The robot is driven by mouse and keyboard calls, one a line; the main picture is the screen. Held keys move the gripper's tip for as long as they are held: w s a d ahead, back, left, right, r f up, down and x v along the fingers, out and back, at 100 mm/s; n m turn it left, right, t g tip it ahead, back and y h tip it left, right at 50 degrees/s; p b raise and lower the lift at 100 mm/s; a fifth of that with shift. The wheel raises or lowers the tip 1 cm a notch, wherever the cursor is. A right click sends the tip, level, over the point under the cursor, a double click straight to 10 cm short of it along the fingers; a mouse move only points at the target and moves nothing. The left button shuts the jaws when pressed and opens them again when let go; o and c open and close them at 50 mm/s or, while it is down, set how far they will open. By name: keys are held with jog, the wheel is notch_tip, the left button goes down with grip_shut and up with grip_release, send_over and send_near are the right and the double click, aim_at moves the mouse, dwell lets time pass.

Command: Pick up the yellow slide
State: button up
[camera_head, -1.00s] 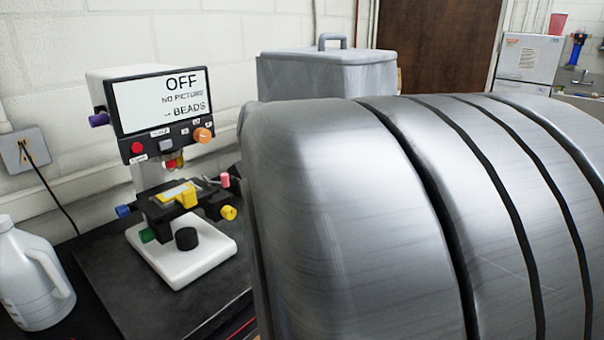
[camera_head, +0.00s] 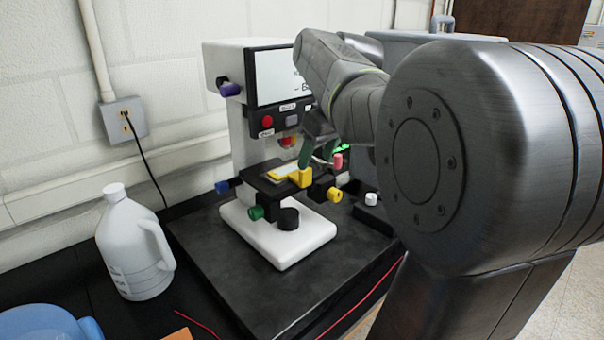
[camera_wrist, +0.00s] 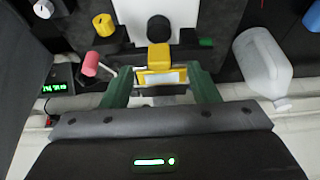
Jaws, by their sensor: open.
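The yellow slide (camera_head: 284,172) lies on the black stage of a white microscope (camera_head: 243,130). It has a pale window and a raised yellow block at its front end. In the wrist view the yellow slide (camera_wrist: 161,78) shows between the two green fingers of my gripper (camera_wrist: 160,73). The fingers are spread, with a gap on each side of the slide. In the head view my gripper (camera_head: 316,150) is just above and right of the slide, partly hidden by my arm.
Coloured knobs surround the stage, including a pink one (camera_wrist: 91,64) close beside the left finger, a green one (camera_head: 256,212) and a yellow one (camera_head: 335,195). A white jug (camera_head: 132,245) stands left of the microscope. A small green-lit display (camera_wrist: 55,88) is at the left.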

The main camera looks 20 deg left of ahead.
aim_at(308, 170)
jog(key=x, duration=0.3)
jog(key=a+p+x, duration=0.1)
jog(key=x, duration=0.1)
jog(key=shift+w, duration=0.3)
jog(key=shift+a+f, duration=0.1)
jog(key=shift+f, duration=0.25)
jog(key=shift+c, duration=0.4)
jog(key=c, duration=1)
